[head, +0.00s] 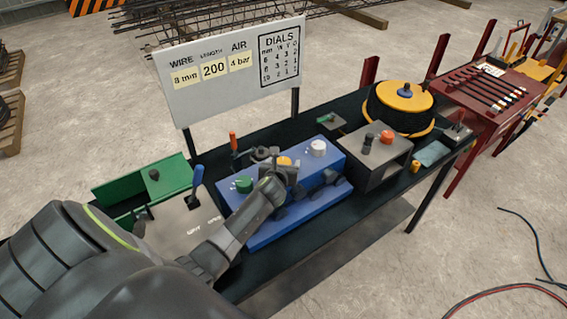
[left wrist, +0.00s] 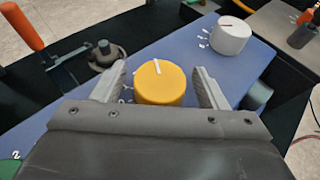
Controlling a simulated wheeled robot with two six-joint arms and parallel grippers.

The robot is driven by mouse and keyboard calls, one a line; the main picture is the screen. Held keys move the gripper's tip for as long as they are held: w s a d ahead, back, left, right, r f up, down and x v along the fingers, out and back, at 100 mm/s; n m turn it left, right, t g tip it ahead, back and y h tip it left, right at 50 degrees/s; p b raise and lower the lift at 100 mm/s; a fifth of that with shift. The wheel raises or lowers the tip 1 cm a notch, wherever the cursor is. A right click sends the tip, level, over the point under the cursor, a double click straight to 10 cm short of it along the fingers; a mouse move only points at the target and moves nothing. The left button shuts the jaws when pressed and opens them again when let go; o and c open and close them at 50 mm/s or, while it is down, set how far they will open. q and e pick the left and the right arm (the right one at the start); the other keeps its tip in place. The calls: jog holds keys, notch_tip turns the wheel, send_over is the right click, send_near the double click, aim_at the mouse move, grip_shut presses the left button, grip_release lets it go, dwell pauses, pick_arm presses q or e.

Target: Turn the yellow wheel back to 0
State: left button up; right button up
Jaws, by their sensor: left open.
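The yellow wheel (left wrist: 160,84) is a round knob with a white pointer line on its top, on a blue box (head: 262,222). In the left wrist view the line points up and slightly left. In the head view the yellow wheel (head: 285,161) is partly hidden by my left gripper (head: 283,172). In the left wrist view my left gripper (left wrist: 160,85) is open, with one finger on each side of the wheel and a gap beside each. Some scale marks by the wheel are hidden by the fingers. My right gripper is not in view.
A white knob (head: 318,147) and a green knob (head: 243,184) sit on the same box. An orange-handled lever (left wrist: 24,27) stands behind it. A sign (head: 218,88) rises at the back. A grey box (head: 374,160) with a red knob stands to the right.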

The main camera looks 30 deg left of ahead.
pick_arm(q)
jog(key=shift+c, duration=0.5)
jog(key=c, duration=0.9)
